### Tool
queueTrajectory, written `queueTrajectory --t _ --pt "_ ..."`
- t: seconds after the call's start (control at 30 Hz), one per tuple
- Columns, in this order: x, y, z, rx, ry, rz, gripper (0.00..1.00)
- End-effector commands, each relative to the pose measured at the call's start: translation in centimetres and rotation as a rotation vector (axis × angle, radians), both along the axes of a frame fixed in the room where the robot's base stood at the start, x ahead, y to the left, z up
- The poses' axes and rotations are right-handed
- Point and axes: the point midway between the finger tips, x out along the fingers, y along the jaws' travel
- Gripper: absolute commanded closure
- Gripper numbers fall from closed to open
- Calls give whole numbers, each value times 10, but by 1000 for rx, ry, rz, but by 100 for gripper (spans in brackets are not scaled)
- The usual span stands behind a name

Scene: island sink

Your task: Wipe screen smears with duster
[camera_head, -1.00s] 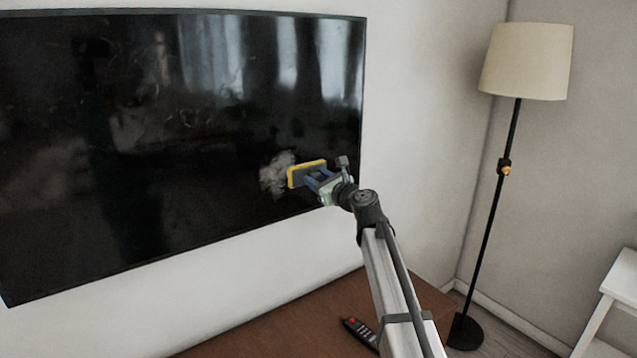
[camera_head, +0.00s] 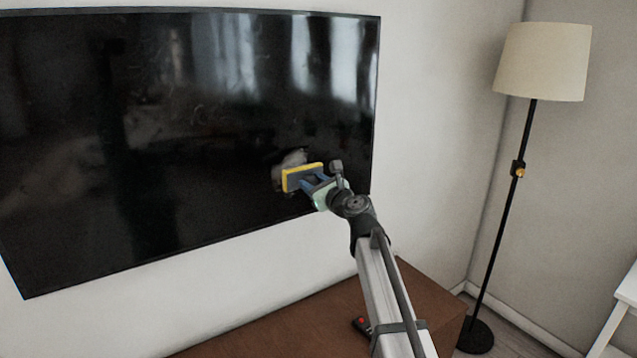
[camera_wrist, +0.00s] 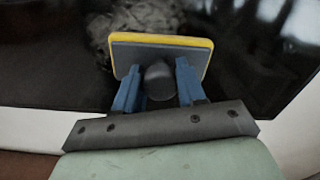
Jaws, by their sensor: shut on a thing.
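The black wall-mounted screen (camera_head: 150,140) fills the left of the head view. A pale whitish smear (camera_head: 290,158) lies on its lower right part, and it also shows in the wrist view (camera_wrist: 135,22). Fainter marks show further left. My gripper (camera_head: 312,182) is shut on the duster (camera_head: 303,176), a flat grey pad with a yellow edge. In the wrist view the blue fingers of my gripper (camera_wrist: 160,85) flank the dark round handle of the duster (camera_wrist: 190,50). The duster is at the smear and hides part of it. I cannot tell whether it touches the screen.
A floor lamp (camera_head: 541,62) stands at the right. A white piece of furniture (camera_head: 622,312) shows at the right edge.

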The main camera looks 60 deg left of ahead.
Motion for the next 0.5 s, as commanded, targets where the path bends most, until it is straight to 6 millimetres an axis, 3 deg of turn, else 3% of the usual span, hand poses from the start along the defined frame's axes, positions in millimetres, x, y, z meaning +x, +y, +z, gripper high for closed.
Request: queueTrajectory --t 0.5 --pt "-25 1 0 1 0 1 85"
